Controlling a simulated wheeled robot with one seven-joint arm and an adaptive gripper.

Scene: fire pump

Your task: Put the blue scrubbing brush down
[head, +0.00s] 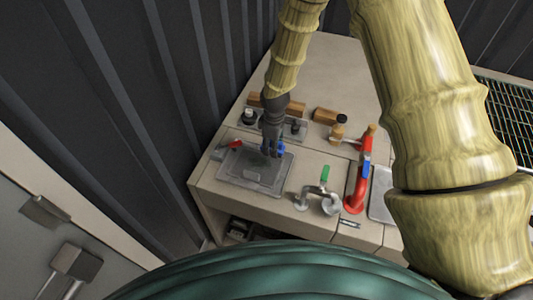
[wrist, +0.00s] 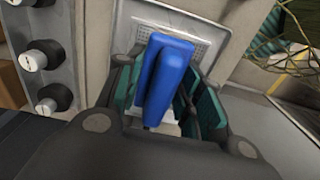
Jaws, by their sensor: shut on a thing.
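The blue scrubbing brush (wrist: 163,75) stands between the fingers of my gripper (wrist: 165,105) in the wrist view. The gripper is shut on it. In the head view my gripper (head: 270,150) is over the grey tray (head: 262,182) on the counter, and a small part of the blue brush (head: 281,148) shows beside the fingers. In the wrist view a pale perforated surface lies beyond the brush. The fingers hide the brush's lower part, and I cannot tell whether it touches the tray.
A red-handled item (head: 234,144) lies at the tray's left. A ribbed dark wall (head: 130,110) rises on the left.

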